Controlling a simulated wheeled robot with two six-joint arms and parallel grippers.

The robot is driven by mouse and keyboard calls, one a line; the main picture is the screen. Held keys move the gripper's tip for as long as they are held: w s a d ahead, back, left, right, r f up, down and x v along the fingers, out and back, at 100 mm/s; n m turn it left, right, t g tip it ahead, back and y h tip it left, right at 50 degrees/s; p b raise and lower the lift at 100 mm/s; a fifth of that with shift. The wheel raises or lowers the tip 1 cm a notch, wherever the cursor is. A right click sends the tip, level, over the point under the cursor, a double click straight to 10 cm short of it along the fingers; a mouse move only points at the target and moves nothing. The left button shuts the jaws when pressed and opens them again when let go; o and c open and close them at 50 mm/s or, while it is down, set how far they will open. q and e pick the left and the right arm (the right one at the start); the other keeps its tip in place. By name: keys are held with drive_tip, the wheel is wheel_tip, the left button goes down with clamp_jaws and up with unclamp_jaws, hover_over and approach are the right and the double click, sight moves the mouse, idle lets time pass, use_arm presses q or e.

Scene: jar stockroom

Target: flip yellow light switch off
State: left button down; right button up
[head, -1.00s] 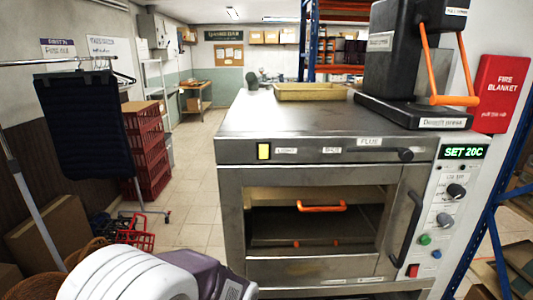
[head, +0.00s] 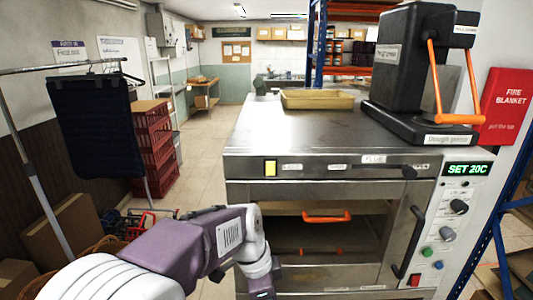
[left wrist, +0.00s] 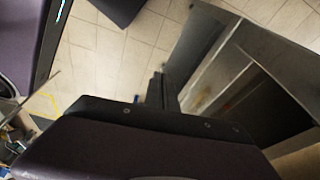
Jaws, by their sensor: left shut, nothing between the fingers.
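The yellow light switch (head: 270,168) is a small upright rectangle in a dark surround at the left end of the steel oven's upper front panel. A small label is just to its right. My left arm reaches in from the bottom left in the head view, with its wrist bent down in front of the oven's lower left. My left gripper (left wrist: 160,92) shows in the left wrist view as narrow dark fingers, shut and empty, pointing past the oven side toward the floor. It is below the switch and apart from it. My right gripper is not in view.
The oven (head: 300,130) has an orange handle (head: 327,216) inside its opening and a dark door handle at right. A tray (head: 317,99) and a dough press (head: 405,75) stand on top. A garment rack and red crates (head: 154,150) are at left. The air before the switch is clear.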

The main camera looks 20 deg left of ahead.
sight(265, 170)
use_arm(q)
drive_tip(key=w+a+r+t+p, duration=0.1)
drive_tip(key=r+p, duration=0.4)
drive_tip(key=r, duration=0.6)
drive_tip(key=w+a+r+t+p, duration=0.1)
drive_tip(key=r+p, duration=0.4)
drive_tip(key=r, duration=0.7)
drive_tip(key=w+a+r+t+p, duration=0.2)
drive_tip(key=a+r+p, duration=0.3)
drive_tip(key=r, duration=0.6)
drive_tip(key=shift+r+m+t, duration=0.3)
drive_tip(key=shift+r+t, duration=0.05)
drive_tip(key=shift+t, duration=0.25)
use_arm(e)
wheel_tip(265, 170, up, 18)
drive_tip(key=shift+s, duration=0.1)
use_arm(q)
drive_tip(key=w+f+p, duration=0.4)
drive_tip(key=w+f, duration=0.4)
drive_tip(key=shift+w+d+f, duration=0.15)
drive_tip(key=shift+w+f, duration=0.1)
drive_tip(key=shift+f, duration=0.15)
drive_tip(key=shift+w+f, duration=0.15)
drive_tip(key=shift+w, duration=0.15)
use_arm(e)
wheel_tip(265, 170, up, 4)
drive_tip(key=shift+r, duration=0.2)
